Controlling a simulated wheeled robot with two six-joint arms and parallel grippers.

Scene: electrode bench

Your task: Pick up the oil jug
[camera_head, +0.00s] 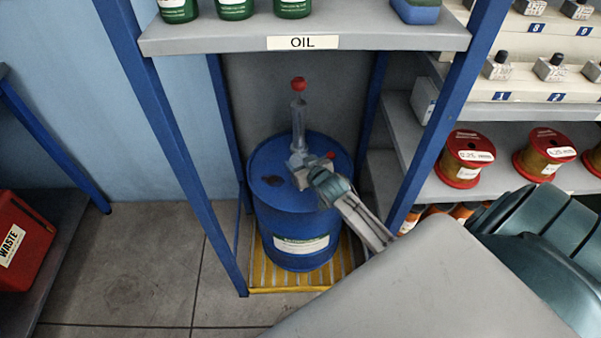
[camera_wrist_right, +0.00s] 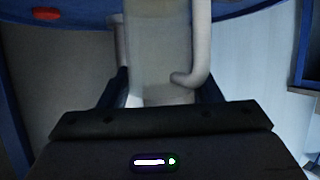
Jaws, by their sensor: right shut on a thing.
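My right gripper (camera_head: 312,173) reaches in from the lower right, over the top of the blue drum below the OIL shelf. In the right wrist view its dark fingers (camera_wrist_right: 166,94) are shut on a pale, upright vessel, the oil jug (camera_wrist_right: 155,50), with a curved handle on its right side. The jug's top is cut off by the frame and its lower part is hidden behind the gripper. In the head view I cannot clearly tell the jug from the grey pump fittings by the gripper. My left gripper is not in view.
The blue drum (camera_head: 268,222) stands on a yellow grate (camera_head: 262,280) between blue rack posts. A grey pump with a red knob (camera_head: 298,84) rises from its top. The OIL shelf (camera_head: 200,40) with green bottles hangs above. Wire spools stand right.

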